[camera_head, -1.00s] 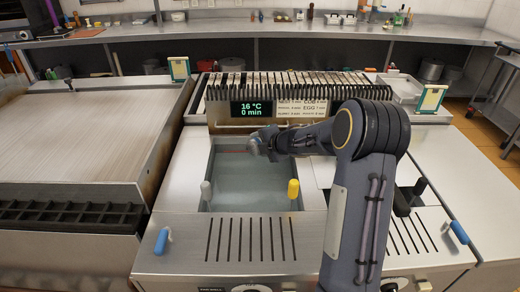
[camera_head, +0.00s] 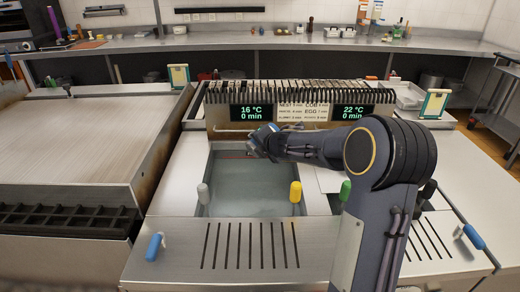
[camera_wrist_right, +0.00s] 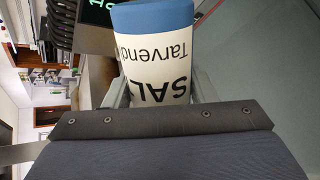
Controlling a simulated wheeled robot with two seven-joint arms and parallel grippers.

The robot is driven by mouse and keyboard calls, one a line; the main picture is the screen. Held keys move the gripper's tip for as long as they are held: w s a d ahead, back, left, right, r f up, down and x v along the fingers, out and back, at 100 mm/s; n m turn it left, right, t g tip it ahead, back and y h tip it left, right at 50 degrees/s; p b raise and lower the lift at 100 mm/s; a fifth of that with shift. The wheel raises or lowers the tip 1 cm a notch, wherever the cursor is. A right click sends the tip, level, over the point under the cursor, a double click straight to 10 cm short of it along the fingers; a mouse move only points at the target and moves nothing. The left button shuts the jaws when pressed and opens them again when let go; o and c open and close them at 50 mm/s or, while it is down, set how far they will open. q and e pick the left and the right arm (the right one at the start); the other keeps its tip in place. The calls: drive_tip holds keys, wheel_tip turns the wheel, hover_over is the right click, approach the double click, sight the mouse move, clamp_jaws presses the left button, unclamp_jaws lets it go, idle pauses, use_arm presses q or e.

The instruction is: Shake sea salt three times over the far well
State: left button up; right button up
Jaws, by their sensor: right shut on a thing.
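A white salt container (camera_wrist_right: 155,65) with a blue end and black "SAL" lettering fills the middle of the right wrist view, between my right gripper's fingers (camera_wrist_right: 155,92). In the head view my right gripper (camera_head: 262,143) is shut on it, above the back right part of a water-filled well (camera_head: 245,185). There the container shows only as a small blue and white patch, so its tilt is hard to tell. A second well on the right is mostly hidden behind my right arm. My left gripper is not in view.
Grey (camera_head: 203,194) and yellow (camera_head: 295,191) handles stand at the well's front corners, and a green handle (camera_head: 345,190) stands to the right. Behind the well is a slatted rack (camera_head: 300,90) with displays (camera_head: 251,113). A flat griddle (camera_head: 90,125) lies left.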

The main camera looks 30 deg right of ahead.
drive_tip(key=shift+a+r+n+t+h+b, duration=0.3)
drive_tip(key=shift+n+h+b, duration=0.5)
drive_tip(key=shift+b, duration=1.55)
drive_tip(key=shift+a+r+n+t+h+b, duration=0.3)
drive_tip(key=shift+n+h+b, duration=0.5)
drive_tip(key=shift+b, duration=1.55)
drive_tip(key=shift+r+b, duration=0.2)
drive_tip(key=shift+b, duration=0.15)
drive_tip(key=shift+r, duration=0.1)
wheel_tip(320, 180, down, 5)
drive_tip(key=b, duration=0.5)
drive_tip(key=shift+r, duration=0.25)
wheel_tip(320, 180, up, 5)
drive_tip(key=p, duration=0.4)
drive_tip(key=shift+f+p, duration=0.15)
drive_tip(key=shift+p, duration=0.25)
drive_tip(key=shift+f, duration=0.15)
